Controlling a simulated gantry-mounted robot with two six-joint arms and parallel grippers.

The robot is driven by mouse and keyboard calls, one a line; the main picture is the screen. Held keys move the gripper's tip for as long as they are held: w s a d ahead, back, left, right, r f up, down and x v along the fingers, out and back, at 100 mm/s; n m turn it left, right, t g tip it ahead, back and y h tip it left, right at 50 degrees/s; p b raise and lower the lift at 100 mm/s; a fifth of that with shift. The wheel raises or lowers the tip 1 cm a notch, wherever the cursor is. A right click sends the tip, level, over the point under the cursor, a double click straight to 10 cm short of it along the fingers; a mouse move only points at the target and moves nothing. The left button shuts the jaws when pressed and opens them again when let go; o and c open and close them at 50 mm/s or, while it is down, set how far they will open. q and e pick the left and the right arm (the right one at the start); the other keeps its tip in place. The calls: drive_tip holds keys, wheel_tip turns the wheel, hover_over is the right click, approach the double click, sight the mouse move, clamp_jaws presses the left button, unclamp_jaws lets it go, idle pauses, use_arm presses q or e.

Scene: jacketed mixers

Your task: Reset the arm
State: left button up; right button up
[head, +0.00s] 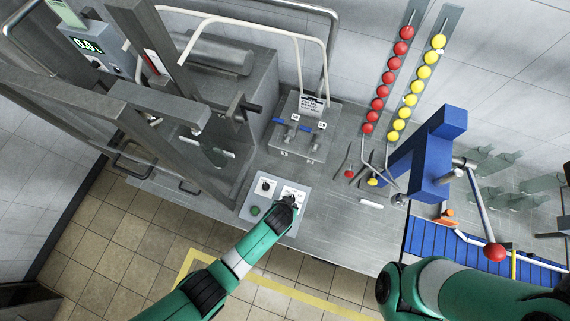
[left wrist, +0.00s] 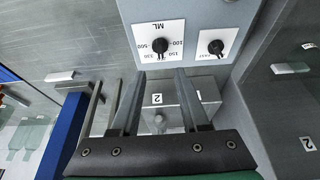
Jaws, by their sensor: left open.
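My left gripper (head: 290,198) is at the end of the green arm that comes in from the bottom. It hangs over the right part of a small grey control panel (head: 252,190) at the bench's front edge. In the left wrist view the two fingers (left wrist: 160,76) are apart with nothing held between them. The fingertips lie close below a dial marked ML (left wrist: 160,45); I cannot tell if they touch the panel. My right arm shows at the bottom right of the head view, but its gripper is out of frame.
Rows of red balls (head: 383,78) and yellow balls (head: 424,72) are further right. A blue press (head: 428,155) has a red-knobbed lever. A metal frame stands left. Bare bench (head: 325,215) lies right of the panel.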

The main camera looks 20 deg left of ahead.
use_arm(q)
drive_tip(key=w+a+r+n+t, duration=0.1)
drive_tip(key=w+a+r+t, duration=0.15)
drive_tip(key=w+r, duration=0.75)
drive_tip(key=w+a+r+n+t, duration=0.1)
drive_tip(key=w+r+n+t, duration=0.15)
drive_tip(key=w+r, duration=0.7)
drive_tip(key=w+a+r+t, duration=0.2)
drive_tip(key=r+t, duration=0.1)
drive_tip(key=r, duration=0.8)
drive_tip(key=w+a+r+t, duration=0.1)
drive_tip(key=a+r+t, duration=0.15)
drive_tip(key=r, duration=0.95)
drive_tip(key=s+a+r+t, duration=0.2)
drive_tip(key=r+t, duration=0.1)
drive_tip(key=r, duration=0.8)
drive_tip(key=s+a+r+t, duration=0.1)
drive_tip(key=s+r+t, duration=0.2)
drive_tip(key=r, duration=0.7)
drive_tip(key=s+a+r+m+t+h, duration=0.1)
drive_tip(key=s+r+m+t, duration=0.3)
drive_tip(key=s+r, duration=1.3)
drive_tip(key=shift+s+a+t+h, duration=0.25)
drive_tip(key=shift+t+h, duration=0.25)
drive_tip(key=shift+t, duration=0.75)
